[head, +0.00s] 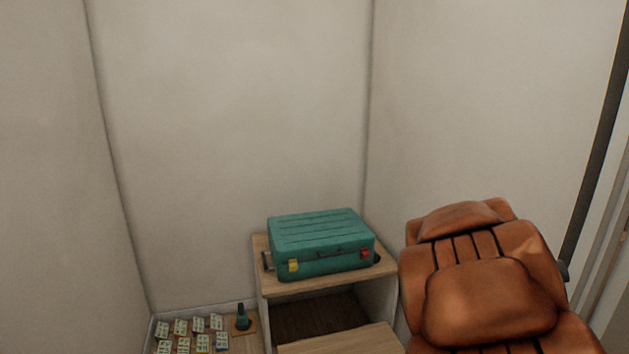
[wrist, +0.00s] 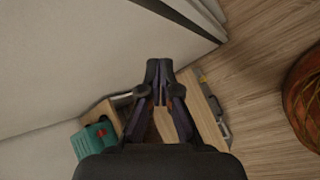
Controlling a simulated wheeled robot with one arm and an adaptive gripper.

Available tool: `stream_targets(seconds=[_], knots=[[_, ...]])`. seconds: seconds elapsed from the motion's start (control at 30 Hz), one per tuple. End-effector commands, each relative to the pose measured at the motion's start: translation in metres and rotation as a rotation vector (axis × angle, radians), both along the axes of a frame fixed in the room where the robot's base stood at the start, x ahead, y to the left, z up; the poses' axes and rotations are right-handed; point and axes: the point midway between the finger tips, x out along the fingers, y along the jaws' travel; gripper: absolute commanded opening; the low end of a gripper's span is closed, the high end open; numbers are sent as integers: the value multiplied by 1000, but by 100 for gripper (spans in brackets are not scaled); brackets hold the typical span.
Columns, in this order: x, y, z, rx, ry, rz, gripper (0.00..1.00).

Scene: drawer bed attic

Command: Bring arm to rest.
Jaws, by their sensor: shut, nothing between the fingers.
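My gripper (wrist: 159,68) shows in the wrist view with its two dark fingers close together and nothing between them. It hangs in front of a wooden drawer unit, which is partly hidden behind the fingers. In the head view the drawer unit (head: 385,284) stands in the corner with its drawer (head: 345,343) pulled out. A teal case (head: 320,243) lies on top of the unit; it also shows in the wrist view (wrist: 95,142), at the lower left. My gripper is not in the head view.
A brown leather chair (head: 490,300) stands right of the drawer unit. Several small cards (head: 198,325) and a small dark green cone-like object (head: 242,317) lie left of it. Plain walls close the corner. Bare wooden floor (wrist: 258,85) shows in the wrist view.

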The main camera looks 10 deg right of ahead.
Motion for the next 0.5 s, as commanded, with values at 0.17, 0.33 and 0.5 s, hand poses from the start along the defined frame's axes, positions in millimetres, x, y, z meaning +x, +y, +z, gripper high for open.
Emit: stream_targets(seconds=[0.17,0.33,0.5], knots=[[-42,65,56,186,-141,-268,0],[-88,137,85,376,-198,-511,0],[-138,216,115,558,-183,-729,0]])
